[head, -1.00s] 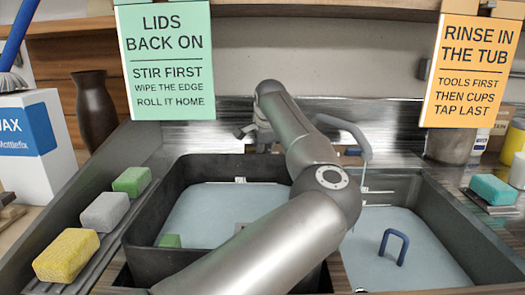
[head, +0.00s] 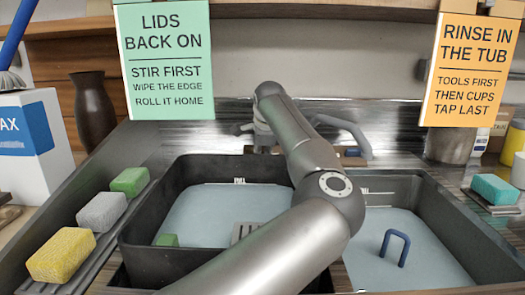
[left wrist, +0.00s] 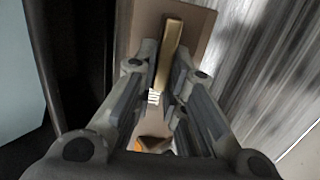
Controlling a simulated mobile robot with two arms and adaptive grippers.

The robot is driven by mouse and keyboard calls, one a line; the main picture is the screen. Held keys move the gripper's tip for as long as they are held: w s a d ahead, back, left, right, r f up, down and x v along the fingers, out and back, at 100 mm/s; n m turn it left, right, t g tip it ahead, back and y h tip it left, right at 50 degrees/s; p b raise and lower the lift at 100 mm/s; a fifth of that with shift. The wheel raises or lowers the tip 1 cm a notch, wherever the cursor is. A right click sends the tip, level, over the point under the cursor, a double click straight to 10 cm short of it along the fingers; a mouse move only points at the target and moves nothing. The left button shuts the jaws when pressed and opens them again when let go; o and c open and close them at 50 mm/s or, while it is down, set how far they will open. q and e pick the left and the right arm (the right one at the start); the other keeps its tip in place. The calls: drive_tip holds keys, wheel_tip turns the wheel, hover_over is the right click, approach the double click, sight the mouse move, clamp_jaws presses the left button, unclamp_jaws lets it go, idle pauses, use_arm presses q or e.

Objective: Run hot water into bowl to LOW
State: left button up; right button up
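A dark tub (head: 150,262) at the left and a grey basin (head: 465,222) at the right both hold pale water. I cannot tell which is the bowl. White marks show on their back walls, too small to read. A grey curved spout (head: 345,124) rises behind them, partly hidden by my left arm. My left gripper's (left wrist: 167,75) fingers lie on either side of a narrow brass-coloured bar (left wrist: 171,42) over a brown plate. I cannot tell whether they press on it. The arm hides the fingertips in the head view. My right gripper is out of view.
Yellow (head: 62,254), grey (head: 102,212) and green (head: 130,181) sponges line the left ledge. A green block (head: 167,240) and a pale slotted piece (head: 244,232) show in the tub. A blue handle (head: 394,247) stands in the basin. A teal sponge (head: 495,189) lies at right.

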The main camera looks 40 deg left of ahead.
use_arm(q)
drive_tip(key=o, duration=0.4)
drive_tip(key=shift+d+r, duration=0.1)
drive_tip(key=v, duration=1.2)
